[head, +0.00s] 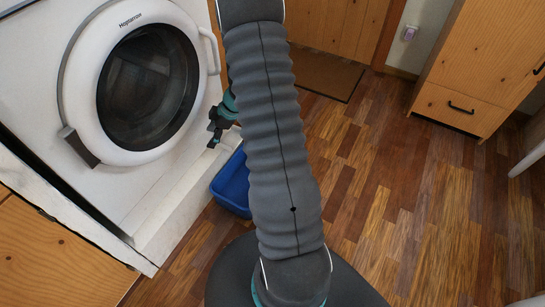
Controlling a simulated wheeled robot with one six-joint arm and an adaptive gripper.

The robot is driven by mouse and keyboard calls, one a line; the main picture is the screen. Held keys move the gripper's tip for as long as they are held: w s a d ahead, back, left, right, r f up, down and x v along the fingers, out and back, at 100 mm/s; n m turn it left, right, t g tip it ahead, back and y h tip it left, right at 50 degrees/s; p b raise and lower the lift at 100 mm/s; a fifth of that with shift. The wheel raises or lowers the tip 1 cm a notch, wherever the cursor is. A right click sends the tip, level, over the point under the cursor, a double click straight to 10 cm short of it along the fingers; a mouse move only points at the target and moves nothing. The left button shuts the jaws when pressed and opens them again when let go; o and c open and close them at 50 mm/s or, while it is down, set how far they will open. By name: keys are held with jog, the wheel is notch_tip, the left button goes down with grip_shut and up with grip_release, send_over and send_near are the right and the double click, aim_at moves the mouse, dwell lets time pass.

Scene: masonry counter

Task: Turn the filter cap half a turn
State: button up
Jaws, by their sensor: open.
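The filter cap is not clearly visible; I cannot pick it out on the front of the white washing machine (60,100). My gripper (213,137) is small and partly hidden behind my own grey arm. It is open, near the machine's lower right front, above the white ledge. I see nothing between its fingers. I cannot tell whether it touches anything.
A blue tub (229,186) stands on the wood floor (390,210) below my gripper, partly behind my arm. The machine's round door (146,88) is shut. A wooden cabinet (480,65) stands at the upper right. A brown mat (325,75) lies behind. The right floor is clear.

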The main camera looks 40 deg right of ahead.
jog(key=s+d+f+m+t+b, duration=0.2)
jog(key=s+d+f+m+t, duration=0.1)
jog(key=s+d, duration=0.3)
jog(key=s+d+f+m+t+b, duration=0.2)
jog(key=s+d+t, duration=0.4)
jog(key=s, duration=0.5)
jog(key=shift+s+d+f+m+h, duration=0.2)
jog(key=shift+f+m+h, duration=0.35)
jog(key=shift+m, duration=0.75)
jog(key=shift+f, duration=0.1)
